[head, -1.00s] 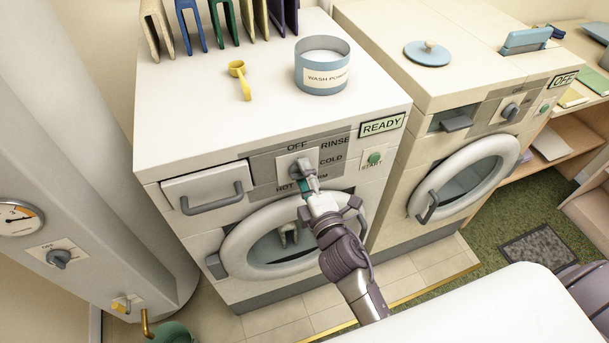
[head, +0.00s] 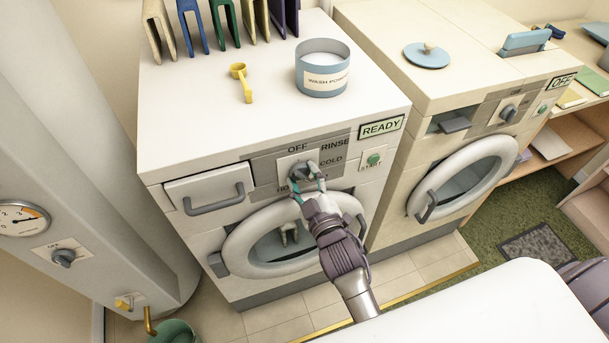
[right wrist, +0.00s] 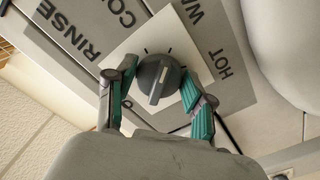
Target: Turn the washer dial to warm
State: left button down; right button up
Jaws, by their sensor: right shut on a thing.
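The washer (head: 190,130) stands in the middle of the head view, with a READY sign on its front. Its round grey dial (head: 302,171) sits on a pale square plate, ringed by OFF, RINSE, COLD, WARM and HOT labels. The fingers partly cover the lower labels. My left gripper is out of view.
A detergent drawer (head: 207,184) is left of the dial and a green START button (head: 374,159) right of it. The round door (head: 250,240) is below. A wash powder tub (head: 322,85) and yellow scoop (head: 241,82) stand on top. A second machine (head: 430,85) adjoins on the right.

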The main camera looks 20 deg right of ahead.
jog(key=shift+m, duration=0.6)
jog(key=shift+f, duration=0.1)
jog(key=o, duration=1.1)
jog(key=s, duration=0.7)
jog(key=shift+s+d, duration=0.1)
jog(key=shift+s, duration=0.2)
